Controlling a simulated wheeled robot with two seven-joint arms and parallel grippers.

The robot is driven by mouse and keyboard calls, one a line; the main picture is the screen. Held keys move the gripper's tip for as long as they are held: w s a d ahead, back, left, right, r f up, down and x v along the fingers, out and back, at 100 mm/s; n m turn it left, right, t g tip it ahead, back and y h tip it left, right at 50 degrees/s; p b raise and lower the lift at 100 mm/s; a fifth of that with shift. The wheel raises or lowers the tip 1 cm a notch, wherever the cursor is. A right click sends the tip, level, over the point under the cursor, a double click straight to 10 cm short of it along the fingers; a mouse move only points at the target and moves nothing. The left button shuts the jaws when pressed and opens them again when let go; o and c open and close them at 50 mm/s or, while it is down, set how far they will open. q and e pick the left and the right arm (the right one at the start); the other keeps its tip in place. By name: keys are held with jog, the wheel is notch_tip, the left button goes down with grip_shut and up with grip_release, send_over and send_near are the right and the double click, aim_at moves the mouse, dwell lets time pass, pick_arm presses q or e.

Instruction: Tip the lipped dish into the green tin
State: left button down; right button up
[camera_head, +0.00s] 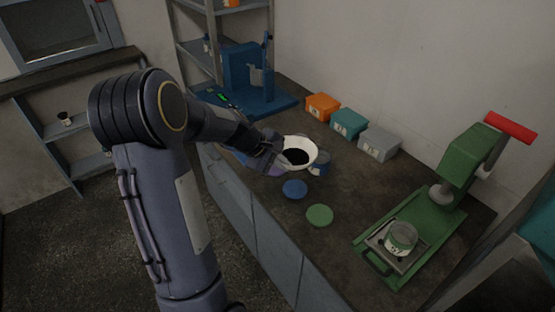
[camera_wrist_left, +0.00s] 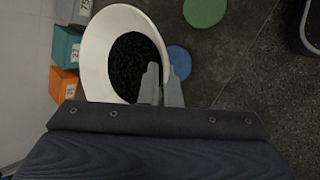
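The white lipped dish (camera_head: 312,146) has dark granules in it. It is held above the worktop, beside or over a blue-banded tin (camera_head: 320,168); I cannot tell the gap. In the left wrist view the dish (camera_wrist_left: 97,60) shows its black contents heaped inside. My left gripper (camera_head: 277,157) is shut on the dish's near rim; its fingers (camera_wrist_left: 161,87) are close together at the rim in the left wrist view. The green tin (camera_head: 402,236) stands upright on the plate of the green press, well to the right of the dish. My right gripper is not in view.
A blue lid (camera_head: 295,189) and a green lid (camera_head: 320,215) lie flat on the worktop. Orange (camera_head: 322,106), teal (camera_head: 348,123) and grey (camera_head: 379,142) boxes line the wall. The green press (camera_head: 455,180) with a red handle rises behind the green tin. A blue machine (camera_head: 245,75) stands at the back.

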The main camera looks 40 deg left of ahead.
pick_arm(q)
jog(key=s+d+f+n+g+h, duration=0.1)
jog(key=d, duration=2)
jog(key=s+d+f+h, duration=0.1)
jog(key=s+d+h, duration=0.1)
jog(key=d, duration=1.9)
jog(key=w+a+r+n+h+b, duration=0.2)
jog(key=a+n+h+b, duration=0.2)
jog(key=n+h, duration=0.1)
jog(key=w+a+r+n+h+b, duration=0.1)
jog(key=w+a+n+h+b, duration=0.1)
jog(key=h, duration=0.6)
jog(key=shift+w+a+r+n+h+b, duration=0.35)
jog(key=shift+a+n+b, duration=0.55)
jog(key=shift+a+n, duration=0.55)
